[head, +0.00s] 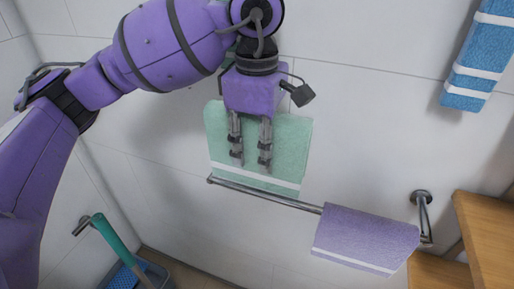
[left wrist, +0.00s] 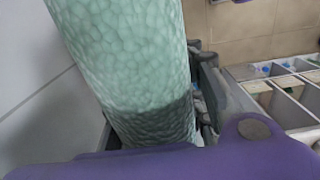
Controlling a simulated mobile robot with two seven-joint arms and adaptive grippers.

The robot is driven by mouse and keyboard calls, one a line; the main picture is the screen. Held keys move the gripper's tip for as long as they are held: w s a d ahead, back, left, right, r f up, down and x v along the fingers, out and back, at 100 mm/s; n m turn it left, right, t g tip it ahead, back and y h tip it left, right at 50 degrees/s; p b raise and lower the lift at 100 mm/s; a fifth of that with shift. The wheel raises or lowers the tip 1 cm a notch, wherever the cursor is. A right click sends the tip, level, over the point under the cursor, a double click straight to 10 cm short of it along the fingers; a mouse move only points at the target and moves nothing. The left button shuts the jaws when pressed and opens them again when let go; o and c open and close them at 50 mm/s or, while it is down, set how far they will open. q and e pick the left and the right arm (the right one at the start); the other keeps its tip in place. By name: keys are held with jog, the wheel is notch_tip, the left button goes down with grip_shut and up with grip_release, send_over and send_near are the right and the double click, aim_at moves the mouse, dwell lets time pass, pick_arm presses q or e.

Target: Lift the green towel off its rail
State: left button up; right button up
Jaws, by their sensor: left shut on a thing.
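The green towel (head: 290,145), pale with a white stripe near its lower edge, hangs upright in front of the tiled wall. My left gripper (head: 250,163) points down over it and is shut on it. Most of the towel shows above the metal rail (head: 265,193); its lower edge overlaps the rail in the head view, and I cannot tell whether they touch. In the left wrist view the towel (left wrist: 125,50) fills the middle as a rounded, textured sheet between the fingers. My right gripper is not in view.
A purple towel (head: 365,238) hangs on the right part of the rail. A blue striped towel (head: 478,62) hangs at the upper right. Wooden shelves (head: 490,235) stand at the right edge. A green-handled tool (head: 115,240) is at the lower left. A compartmented white container (left wrist: 290,100) shows in the wrist view.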

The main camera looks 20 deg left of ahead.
pick_arm(q)
jog(key=shift+s, duration=0.15)
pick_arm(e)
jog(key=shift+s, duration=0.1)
pick_arm(q)
jog(key=s+d+p, duration=0.2)
jog(key=s, duration=0.7)
jog(key=shift+s+d+p, duration=0.2)
jog(key=shift+d+p, duration=0.15)
jog(key=shift+d, duration=0.05)
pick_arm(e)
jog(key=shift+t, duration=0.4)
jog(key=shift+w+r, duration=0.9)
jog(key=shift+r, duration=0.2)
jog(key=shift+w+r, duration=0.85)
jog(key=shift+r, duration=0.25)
